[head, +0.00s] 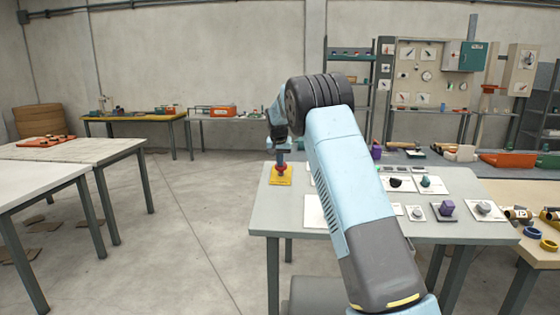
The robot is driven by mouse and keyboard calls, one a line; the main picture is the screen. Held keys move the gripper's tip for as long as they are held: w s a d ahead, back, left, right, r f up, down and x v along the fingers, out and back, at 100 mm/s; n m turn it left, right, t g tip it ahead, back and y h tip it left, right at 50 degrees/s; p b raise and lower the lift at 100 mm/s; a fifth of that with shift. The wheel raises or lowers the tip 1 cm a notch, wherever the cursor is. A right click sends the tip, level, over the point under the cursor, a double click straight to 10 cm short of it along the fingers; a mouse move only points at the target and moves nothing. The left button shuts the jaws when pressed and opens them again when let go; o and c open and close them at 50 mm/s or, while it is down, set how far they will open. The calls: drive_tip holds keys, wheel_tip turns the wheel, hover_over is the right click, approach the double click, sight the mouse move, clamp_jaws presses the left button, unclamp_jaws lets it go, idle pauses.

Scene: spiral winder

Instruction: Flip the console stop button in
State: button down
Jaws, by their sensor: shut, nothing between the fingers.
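A red stop button (281,168) sits on a yellow base (281,180) at the left back part of the grey table (285,221). My gripper (282,160) points down right above the red button, and its tip is at or touching the button's top. I cannot tell from this view whether it presses on it. The fingers are small in the head view and look shut, with nothing seen between them. My blue arm hides the middle of the table.
A wooden table (530,192) with coloured rings adjoins at the right. A white table (25,190) stands at the left. The floor between is open.

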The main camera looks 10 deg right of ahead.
drive_tip(key=shift+x, duration=0.9)
drive_tip(key=shift+s+f, duration=0.25)
drive_tip(key=shift+f, duration=0.15)
drive_tip(key=shift+d, duration=0.1)
drive_tip(key=w+v, duration=0.1)
drive_tip(key=v, duration=1.4)
drive_tip(key=shift+r, duration=0.2)
